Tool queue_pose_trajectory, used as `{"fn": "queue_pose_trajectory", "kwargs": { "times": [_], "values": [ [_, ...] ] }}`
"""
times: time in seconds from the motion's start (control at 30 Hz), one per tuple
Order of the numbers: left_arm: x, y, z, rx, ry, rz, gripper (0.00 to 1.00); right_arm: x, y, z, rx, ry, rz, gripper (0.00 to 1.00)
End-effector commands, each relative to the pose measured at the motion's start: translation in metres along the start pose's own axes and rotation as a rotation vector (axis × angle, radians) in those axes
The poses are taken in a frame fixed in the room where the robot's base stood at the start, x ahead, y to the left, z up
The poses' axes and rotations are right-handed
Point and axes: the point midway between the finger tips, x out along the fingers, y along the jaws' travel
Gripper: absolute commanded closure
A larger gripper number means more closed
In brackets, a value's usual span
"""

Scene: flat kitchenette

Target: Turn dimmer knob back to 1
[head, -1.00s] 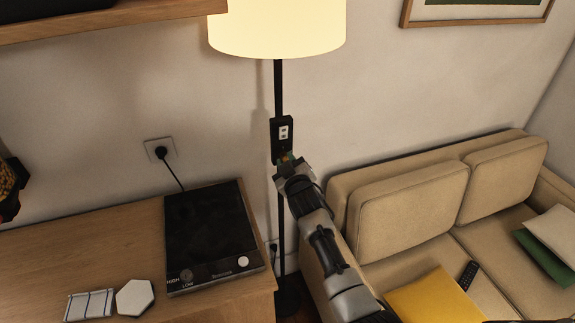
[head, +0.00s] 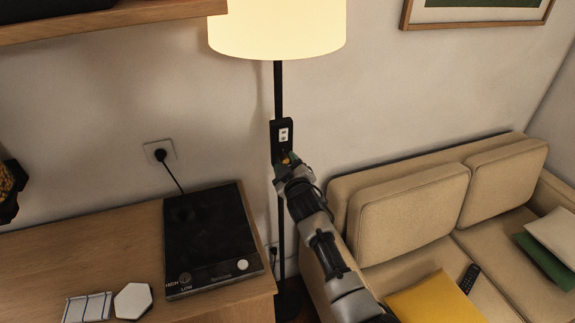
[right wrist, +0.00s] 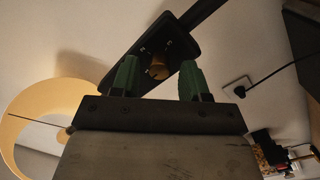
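The floor lamp's black dimmer box (head: 281,130) is mounted on the dark pole under the lit shade (head: 280,28). A small white label shows on its upper part in the head view. In the right wrist view the box (right wrist: 183,47) carries a round brass-coloured knob (right wrist: 160,68). My right gripper (head: 285,158) is at the lower part of the box. Its two green fingertips (right wrist: 157,77) are apart, one on each side of the knob in the picture; I cannot tell whether they touch it. At the head view's left edge a dark part shows; I cannot tell whether it is my left gripper.
A black hotplate (head: 212,240) sits on the wooden counter (head: 85,255), plugged into a wall socket (head: 159,152). A white hexagonal coaster (head: 133,300) lies in front. A beige sofa (head: 410,205) stands right of the lamp, with a remote (head: 469,278) on it.

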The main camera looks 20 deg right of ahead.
Motion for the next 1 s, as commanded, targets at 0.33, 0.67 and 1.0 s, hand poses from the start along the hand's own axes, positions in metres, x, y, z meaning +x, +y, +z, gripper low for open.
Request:
{"fn": "queue_pose_trajectory", "kwargs": {
  "times": [0.33, 0.67, 1.0],
  "values": [
    [0.0, 0.0, 0.0, 0.0, 0.0, 0.0, 0.57, -0.002, 0.0, 0.001, 0.001, 0.0, 0.0, 0.51],
    [0.006, 0.0, 0.001, 0.0, 0.0, 0.0, 0.57, -0.05, -0.002, 0.002, 0.0, 0.001, 0.0, 0.51],
    [0.015, 0.001, 0.001, 0.0, 0.0, 0.0, 0.57, -0.101, -0.001, 0.001, 0.0, 0.0, -0.001, 0.51]
  ]
}}
